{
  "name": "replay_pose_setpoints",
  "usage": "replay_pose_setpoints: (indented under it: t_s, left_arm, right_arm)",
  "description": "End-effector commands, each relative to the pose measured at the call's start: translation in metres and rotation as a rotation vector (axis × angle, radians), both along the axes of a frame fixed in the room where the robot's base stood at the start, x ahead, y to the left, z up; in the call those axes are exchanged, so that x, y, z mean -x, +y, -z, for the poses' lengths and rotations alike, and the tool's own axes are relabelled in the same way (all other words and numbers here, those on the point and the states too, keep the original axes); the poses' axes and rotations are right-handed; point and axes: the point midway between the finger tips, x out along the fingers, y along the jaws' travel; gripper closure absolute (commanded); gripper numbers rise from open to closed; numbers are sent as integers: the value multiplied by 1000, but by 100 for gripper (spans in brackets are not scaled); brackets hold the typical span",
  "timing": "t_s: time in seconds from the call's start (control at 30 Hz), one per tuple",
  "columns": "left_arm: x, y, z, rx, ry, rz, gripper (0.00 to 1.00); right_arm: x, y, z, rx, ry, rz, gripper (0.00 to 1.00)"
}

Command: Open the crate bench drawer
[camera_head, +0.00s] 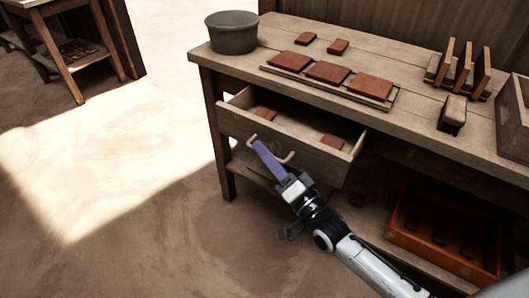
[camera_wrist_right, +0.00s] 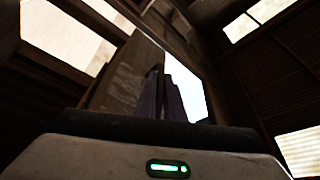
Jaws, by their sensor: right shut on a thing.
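The wooden drawer (camera_head: 277,139) of the bench (camera_head: 420,118) is pulled out under the left part of the bench top, and red tiles (camera_head: 332,141) lie inside it. A pale bar handle (camera_head: 287,157) is on its front. My right gripper (camera_head: 256,145), with purple fingers, is shut on the handle at its left part. In the right wrist view the purple fingers (camera_wrist_right: 160,98) show dark and close together, and the handle is hard to make out. My left gripper is not in view.
On the bench top stand a grey bucket (camera_head: 232,33), red tiles on a board (camera_head: 327,73), a brush (camera_head: 453,115) and a wooden rack (camera_head: 460,70). An orange crate (camera_head: 444,232) sits on the lower shelf.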

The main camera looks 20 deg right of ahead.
Motion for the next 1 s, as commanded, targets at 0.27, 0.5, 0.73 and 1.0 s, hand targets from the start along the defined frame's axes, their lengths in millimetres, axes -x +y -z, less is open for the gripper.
replay_pose_setpoints:
  t_s: [0.27, 0.5, 0.73, 1.0]
  left_arm:
    - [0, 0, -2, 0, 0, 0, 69]
    - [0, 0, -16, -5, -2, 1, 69]
    - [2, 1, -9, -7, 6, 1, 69]
    - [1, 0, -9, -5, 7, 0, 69]
  right_arm:
    - [3, 3, 0, 0, 2, -1, 100]
    - [25, 31, -1, -4, 4, -2, 100]
    - [26, 34, 1, 1, 1, 0, 100]
    - [26, 33, 0, 1, 1, 1, 73]
